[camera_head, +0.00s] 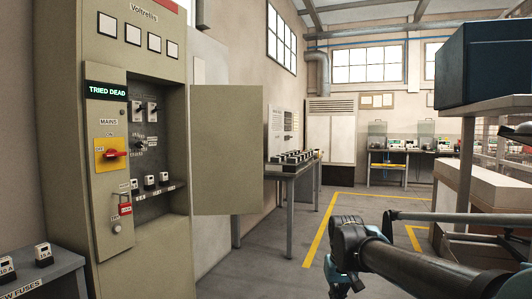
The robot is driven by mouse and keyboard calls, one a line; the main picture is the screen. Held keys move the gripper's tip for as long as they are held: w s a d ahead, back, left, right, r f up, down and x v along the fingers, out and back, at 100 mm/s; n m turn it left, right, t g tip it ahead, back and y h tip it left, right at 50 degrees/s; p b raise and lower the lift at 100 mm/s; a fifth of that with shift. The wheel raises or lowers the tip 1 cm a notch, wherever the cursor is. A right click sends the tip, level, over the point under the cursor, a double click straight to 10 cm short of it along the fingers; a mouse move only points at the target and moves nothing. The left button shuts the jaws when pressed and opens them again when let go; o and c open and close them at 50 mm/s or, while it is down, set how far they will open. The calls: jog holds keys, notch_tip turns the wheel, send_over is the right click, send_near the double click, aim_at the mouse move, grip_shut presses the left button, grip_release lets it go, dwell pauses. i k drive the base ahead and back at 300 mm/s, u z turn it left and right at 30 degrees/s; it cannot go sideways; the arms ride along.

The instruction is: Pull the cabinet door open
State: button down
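The grey-beige cabinet (150,80) stands upright at the left, labelled Voltrellis at the top. Its door (227,150) is a flat beige panel standing wide open, swung out to the right of the cabinet's recess. Inside the open recess (172,110) are black switches and a row of fuse holders (150,182). A red rotary handle on a yellow plate (112,153) and a red padlock (124,208) are on the narrow front panel to the left. My arm reaches in from the lower right, apart from the door. My gripper is not visible; the arm's end runs below the picture.
A green-lit sign (106,90) reads TRIED DEAD. A small table (40,275) with fuses stands at the lower left. A bench (290,172) with devices stands behind the door. A blue box (485,62) on a rack is at the right. Floor between door and arm is clear.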

aim_at(227, 121)
jog(key=i, duration=0.9)
